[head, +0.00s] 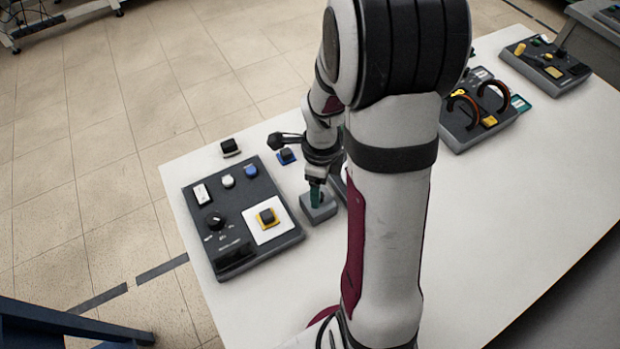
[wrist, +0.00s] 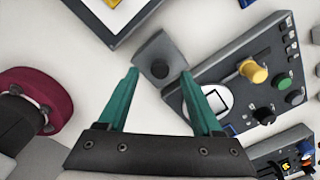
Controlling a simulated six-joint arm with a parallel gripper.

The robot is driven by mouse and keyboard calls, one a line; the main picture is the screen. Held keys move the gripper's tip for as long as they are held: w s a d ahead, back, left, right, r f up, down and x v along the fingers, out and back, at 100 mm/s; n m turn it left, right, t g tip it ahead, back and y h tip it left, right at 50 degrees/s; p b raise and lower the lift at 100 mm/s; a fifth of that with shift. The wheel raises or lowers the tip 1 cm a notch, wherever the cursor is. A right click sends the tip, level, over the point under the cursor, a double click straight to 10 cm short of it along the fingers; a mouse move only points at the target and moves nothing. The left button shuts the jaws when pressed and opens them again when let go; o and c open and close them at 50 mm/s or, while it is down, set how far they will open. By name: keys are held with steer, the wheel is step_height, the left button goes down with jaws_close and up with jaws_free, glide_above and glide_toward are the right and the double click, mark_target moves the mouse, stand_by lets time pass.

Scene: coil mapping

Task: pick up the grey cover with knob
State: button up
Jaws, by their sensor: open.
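The grey cover with knob (head: 322,213) sits on the white table, right of the large dark control panel, partly hidden by my gripper. My gripper (head: 316,195) is open and points down at the cover. Nothing is held. I cannot tell whether the fingers touch the cover.
The dark control panel (head: 218,212) lies close on the left. Another panel with yellow and green knobs (wrist: 240,82) is close on the right in the wrist view. A small blue-based block (head: 287,156) and a black-topped block (head: 230,147) lie behind. A panel with orange-brown loops (head: 478,125) stands farther right.

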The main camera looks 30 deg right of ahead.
step_height(320, 180, down, 2)
steer(key=shift+f, duration=0.25)
jaws_close()
